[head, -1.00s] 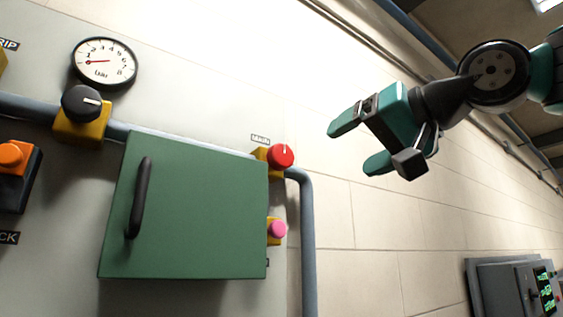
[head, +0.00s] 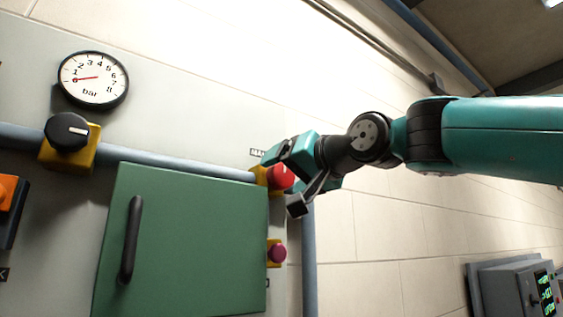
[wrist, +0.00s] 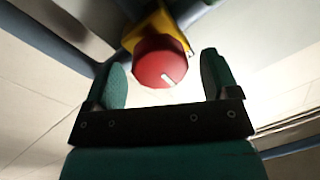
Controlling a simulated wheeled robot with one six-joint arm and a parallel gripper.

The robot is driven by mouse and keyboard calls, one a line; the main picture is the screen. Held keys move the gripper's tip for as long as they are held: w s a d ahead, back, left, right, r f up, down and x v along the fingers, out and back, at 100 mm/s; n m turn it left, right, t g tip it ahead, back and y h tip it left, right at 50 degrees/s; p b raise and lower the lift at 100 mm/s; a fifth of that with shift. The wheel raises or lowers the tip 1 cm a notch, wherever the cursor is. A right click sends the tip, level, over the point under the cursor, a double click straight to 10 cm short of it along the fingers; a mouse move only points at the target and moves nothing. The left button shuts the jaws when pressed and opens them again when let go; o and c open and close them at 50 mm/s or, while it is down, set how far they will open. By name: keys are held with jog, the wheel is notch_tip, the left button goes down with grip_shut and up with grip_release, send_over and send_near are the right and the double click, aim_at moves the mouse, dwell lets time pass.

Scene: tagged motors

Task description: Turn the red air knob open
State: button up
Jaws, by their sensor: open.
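The red air knob (head: 281,177) sits on a yellow block on the panel, at the upper right corner of the green cabinet door. In the wrist view the red knob (wrist: 160,62) has a white mark pointing to the lower right. My gripper (head: 296,168) is open at the knob, with its teal fingers on either side. In the wrist view the gripper (wrist: 162,80) frames the lower part of the knob, with a gap on both sides. In the head view the gripper hides part of the knob and most of its label.
The green door (head: 185,240) with a black handle (head: 131,240) lies left of the knob. A pink-red button (head: 277,252) is below it. A black knob (head: 67,132) and a pressure gauge (head: 93,79) are farther left. A grey pipe (head: 308,255) runs down beside the panel.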

jog(key=shift+x, duration=0.8)
jog(key=c, duration=0.9)
